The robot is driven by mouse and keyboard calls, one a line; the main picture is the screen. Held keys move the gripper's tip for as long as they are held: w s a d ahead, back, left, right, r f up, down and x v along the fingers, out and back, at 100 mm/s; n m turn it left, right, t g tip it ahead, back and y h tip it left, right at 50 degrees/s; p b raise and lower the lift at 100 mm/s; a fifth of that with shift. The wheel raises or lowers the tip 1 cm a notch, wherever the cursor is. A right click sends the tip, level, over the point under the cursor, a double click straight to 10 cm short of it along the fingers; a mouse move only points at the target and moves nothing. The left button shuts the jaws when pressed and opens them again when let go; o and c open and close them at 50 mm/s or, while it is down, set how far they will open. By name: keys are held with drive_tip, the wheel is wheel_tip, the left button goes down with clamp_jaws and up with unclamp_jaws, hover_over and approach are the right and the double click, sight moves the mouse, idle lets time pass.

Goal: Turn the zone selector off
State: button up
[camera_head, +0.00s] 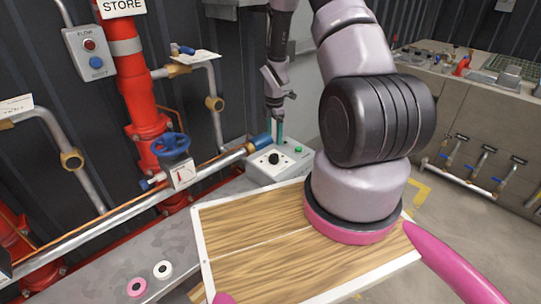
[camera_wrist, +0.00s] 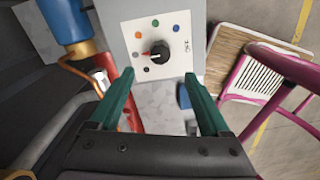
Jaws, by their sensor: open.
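The zone selector (camera_wrist: 157,54) is a round black knob on a pale panel (camera_wrist: 171,70) in the wrist view. In the head view the knob (camera_head: 274,158) is on top of a grey control box (camera_head: 288,168). My gripper (camera_wrist: 158,78) has green fingers, open and empty, spread to either side below the knob. In the head view my gripper (camera_head: 277,131) hangs above the box.
A blue-ended pipe (camera_head: 258,141) runs close to the left of the box. A blue valve wheel (camera_head: 170,147) and red pipes stand further left. A wooden chair seat (camera_wrist: 235,55) with pink frame is right of the panel.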

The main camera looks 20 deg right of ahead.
sight(274, 155)
wheel_tip(274, 155, down, 10)
drive_tip(key=shift+f, duration=0.2)
idle(0.3)
clamp_jaws()
